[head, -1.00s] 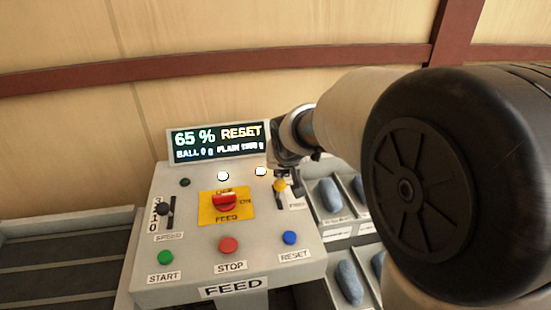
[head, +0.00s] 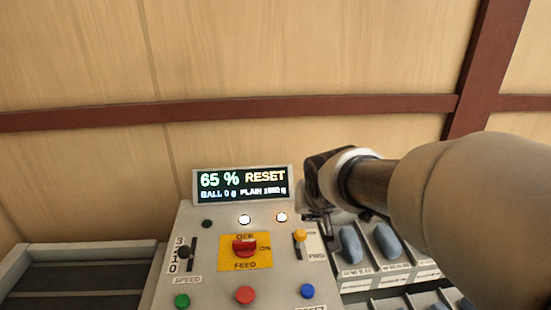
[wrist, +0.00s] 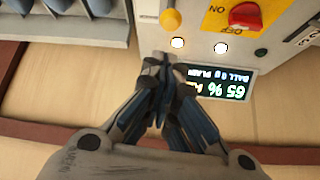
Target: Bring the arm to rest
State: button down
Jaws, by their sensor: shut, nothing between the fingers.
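My gripper (head: 322,224) is raised beside the right edge of the feed control panel (head: 212,260), near the yellow-knobbed lever (head: 299,236). In the wrist view my gripper (wrist: 165,62) has its fingers together with nothing between them. The lever's yellow knob (wrist: 171,20) shows just beyond the fingertips, apart from them as far as I can tell. The display (head: 241,184) reads 65 % RESET, with BALL 0 g and a PLAIN figure too blurred to read surely.
The panel carries a red rotary switch (head: 245,247), a speed slider (head: 185,252) and green, red and blue buttons. Bins with blue-grey pillows (head: 350,244) stand to the right. A wooden wall (head: 300,50) with a dark red rail is behind.

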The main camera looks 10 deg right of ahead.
jog(key=shift+w+f, duration=0.1)
jog(key=shift+w, duration=0.05)
jog(key=s+n+g, duration=0.1)
jog(key=s+g, duration=0.1)
jog(key=s, duration=2.4)
jog(key=shift+d+f+n+g+y, duration=0.3)
jog(key=shift+d+f+n+g, duration=0.05)
jog(key=shift+d+n+g, duration=0.05)
